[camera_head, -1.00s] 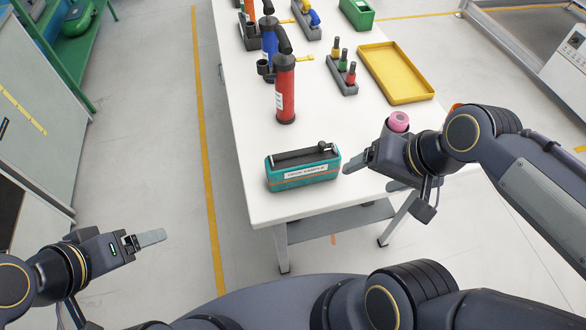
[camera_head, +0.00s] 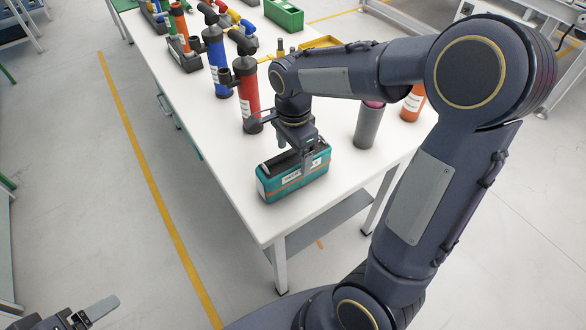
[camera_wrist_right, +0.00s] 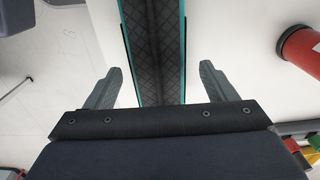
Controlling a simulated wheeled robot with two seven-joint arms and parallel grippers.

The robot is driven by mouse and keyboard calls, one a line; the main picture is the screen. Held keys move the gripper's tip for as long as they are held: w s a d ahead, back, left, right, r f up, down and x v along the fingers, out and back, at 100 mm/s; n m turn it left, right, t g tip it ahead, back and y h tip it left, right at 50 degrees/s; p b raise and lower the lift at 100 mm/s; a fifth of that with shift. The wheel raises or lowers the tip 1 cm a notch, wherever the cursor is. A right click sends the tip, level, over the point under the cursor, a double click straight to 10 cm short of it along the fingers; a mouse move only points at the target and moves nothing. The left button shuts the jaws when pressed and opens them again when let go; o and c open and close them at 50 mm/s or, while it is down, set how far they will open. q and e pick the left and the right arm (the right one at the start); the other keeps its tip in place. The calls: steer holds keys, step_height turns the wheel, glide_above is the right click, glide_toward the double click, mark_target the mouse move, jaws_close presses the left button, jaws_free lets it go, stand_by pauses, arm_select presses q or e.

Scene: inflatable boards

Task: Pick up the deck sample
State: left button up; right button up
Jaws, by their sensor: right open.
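The deck sample (camera_head: 295,181) is a teal block with a dark top and a white label, lying near the front end of the white table. My right gripper (camera_head: 300,150) is directly above it, pointing down. In the right wrist view the sample's dark quilted top (camera_wrist_right: 153,50) with teal edges lies between the two open fingers of my right gripper (camera_wrist_right: 158,85), with a gap on each side. It is not gripped. My left gripper (camera_head: 98,310) is at the lower left, away from the table; only part of it shows.
A red pump (camera_head: 246,95) stands just behind the sample, with a blue pump (camera_head: 219,65) beyond. A grey cylinder (camera_head: 368,127) and an orange one (camera_head: 413,102) stand to the right. The white table (camera_head: 215,150) is bare left of the sample.

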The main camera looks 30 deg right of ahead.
step_height(320, 180, down, 3)
steer(key=shift+s+d+f, duration=0.1)
steer(key=shift+c, duration=0.2)
steer(key=c, duration=1.1)
